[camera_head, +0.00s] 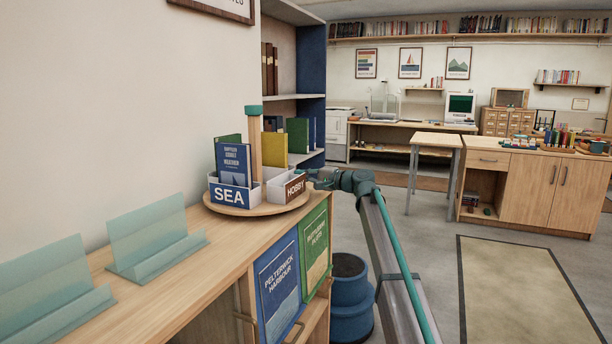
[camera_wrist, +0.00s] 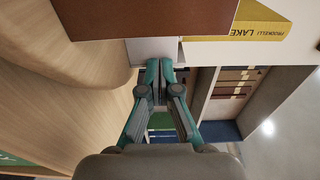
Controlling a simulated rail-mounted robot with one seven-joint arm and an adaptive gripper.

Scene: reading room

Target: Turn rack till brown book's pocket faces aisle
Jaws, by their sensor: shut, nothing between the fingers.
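The rack is a round wooden turntable (camera_head: 262,208) on the counter with a wooden post (camera_head: 255,140) capped in teal. A white pocket labelled SEA (camera_head: 229,195) faces the camera and holds a blue book (camera_head: 234,164). A pocket with a brown HOBBY label (camera_head: 295,187) faces right. My gripper (camera_wrist: 160,68) is shut and empty, its fingertips close to a white pocket wall; I cannot tell if they touch. In the head view it is at the rack's right side, partly hidden. A brown panel (camera_wrist: 145,15) fills the wrist view's top; I cannot tell if it is the brown book or a label.
A yellow book (camera_wrist: 260,22) shows beside the brown panel. Two clear stands (camera_head: 150,240) are on the counter, left of the rack. Blue and green books (camera_head: 280,280) hang on the counter's front. Open floor lies right.

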